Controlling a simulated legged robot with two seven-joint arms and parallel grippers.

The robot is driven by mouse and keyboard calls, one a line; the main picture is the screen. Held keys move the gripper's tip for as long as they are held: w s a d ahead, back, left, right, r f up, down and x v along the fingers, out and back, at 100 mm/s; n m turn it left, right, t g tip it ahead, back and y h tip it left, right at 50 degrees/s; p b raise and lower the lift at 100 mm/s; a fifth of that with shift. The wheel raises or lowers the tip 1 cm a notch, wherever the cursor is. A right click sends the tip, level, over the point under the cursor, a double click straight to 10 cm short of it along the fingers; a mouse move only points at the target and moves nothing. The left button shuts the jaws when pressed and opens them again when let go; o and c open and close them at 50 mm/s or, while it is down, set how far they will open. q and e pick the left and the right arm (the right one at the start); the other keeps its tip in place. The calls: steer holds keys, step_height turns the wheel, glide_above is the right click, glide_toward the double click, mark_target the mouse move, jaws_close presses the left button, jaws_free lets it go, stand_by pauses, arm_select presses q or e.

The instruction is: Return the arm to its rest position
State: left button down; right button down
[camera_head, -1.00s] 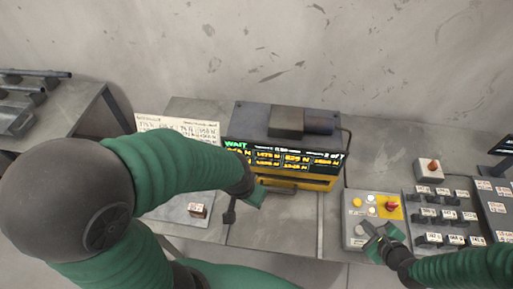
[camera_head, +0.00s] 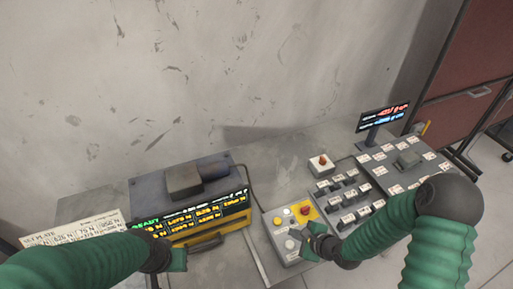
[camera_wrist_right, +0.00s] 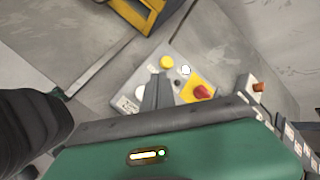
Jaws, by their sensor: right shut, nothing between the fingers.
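My right arm comes in from the right in the head view. Its gripper (camera_head: 310,240) is shut and empty, over the near right part of a grey button panel (camera_head: 278,246). In the right wrist view the closed fingers (camera_wrist_right: 156,90) overlap the panel (camera_wrist_right: 128,103); I cannot tell whether they touch it. The panel has a yellow button (camera_wrist_right: 167,62), white buttons and a red knob (camera_wrist_right: 203,92) on a yellow plate. My left arm comes in from the left; its gripper (camera_head: 176,260) is partly seen before the yellow display machine, its fingers unclear.
The yellow-black machine (camera_head: 205,240) with a lit display stands left of the panel. A labelled switch bank (camera_head: 345,200), a small red-button box (camera_head: 321,165) and a screen on a post (camera_head: 383,116) stand to the right. A white plate with writing (camera_head: 75,236) is at left.

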steer(key=s+d+r+n+g+h+b, duration=0.1)
steer(key=s+r+n, duration=0.4)
steer(key=n, duration=0.5)
steer(key=s+d+r+n+g+h+b, duration=0.1)
steer(key=s+d+r+n+g+h, duration=0.2)
steer(key=s+n, duration=0.6)
step_height(320, 180, up, 2)
steer(key=shift+d+r+n+g+h+b, duration=0.1)
steer(key=shift+d+n+g+h+b, duration=0.2)
steer(key=shift+d+n+g+h, duration=0.45)
steer(key=shift+a+y, duration=0.35)
steer(key=shift+a, duration=0.05)
